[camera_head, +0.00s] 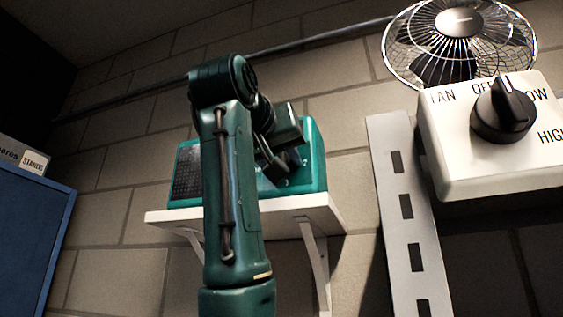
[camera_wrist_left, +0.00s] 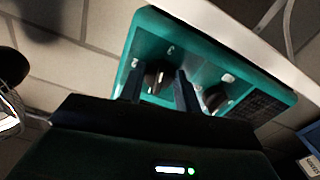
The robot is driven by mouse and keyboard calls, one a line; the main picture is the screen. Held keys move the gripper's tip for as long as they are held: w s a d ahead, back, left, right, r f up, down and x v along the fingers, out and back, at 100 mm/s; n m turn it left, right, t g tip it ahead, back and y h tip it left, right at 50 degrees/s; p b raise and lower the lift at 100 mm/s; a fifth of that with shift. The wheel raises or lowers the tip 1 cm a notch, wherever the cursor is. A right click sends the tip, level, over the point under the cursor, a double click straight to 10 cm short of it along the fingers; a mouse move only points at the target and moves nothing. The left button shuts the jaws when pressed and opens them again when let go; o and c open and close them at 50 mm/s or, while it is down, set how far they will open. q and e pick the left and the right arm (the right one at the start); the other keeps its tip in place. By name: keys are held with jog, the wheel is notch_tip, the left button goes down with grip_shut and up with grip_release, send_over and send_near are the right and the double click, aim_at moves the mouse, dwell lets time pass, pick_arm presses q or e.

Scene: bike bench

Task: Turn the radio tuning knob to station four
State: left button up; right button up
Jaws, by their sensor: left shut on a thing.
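The teal radio (camera_head: 312,160) stands on a white wall shelf (camera_head: 325,218), its dark speaker grille at the left. My left arm stands in front of it, and my left gripper (camera_head: 277,168) is at the right part of its face. The left wrist view shows the radio (camera_wrist_left: 210,55) upside down. There my left gripper (camera_wrist_left: 160,88) has a finger on each side of a dark knob (camera_wrist_left: 157,72) with pale marks around it, and is shut on it. The station it points to cannot be read. A second dark knob (camera_wrist_left: 215,97) sits nearer the grille. My right gripper is out of view.
A white control box (camera_head: 455,165) with a black fan dial (camera_head: 503,110) is at the right, in front of a wire fan (camera_head: 458,45). A slotted white upright (camera_head: 390,140) stands between box and radio. A blue board (camera_head: 30,230) is at the left.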

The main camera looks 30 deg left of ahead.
pick_arm(q)
jog(key=shift+s+a+r+m, duration=0.1)
jog(key=shift+a+m, duration=0.05)
jog(key=shift+m, duration=3.05)
jog(key=shift+w+a+r+m, duration=0.1)
jog(key=shift+m, duration=3.1)
jog(key=shift+s+a+r+m, duration=0.1)
jog(key=shift+a+m, duration=0.05)
jog(key=shift+m, duration=3.05)
jog(key=o, duration=1)
jog(key=shift+c, duration=0.2)
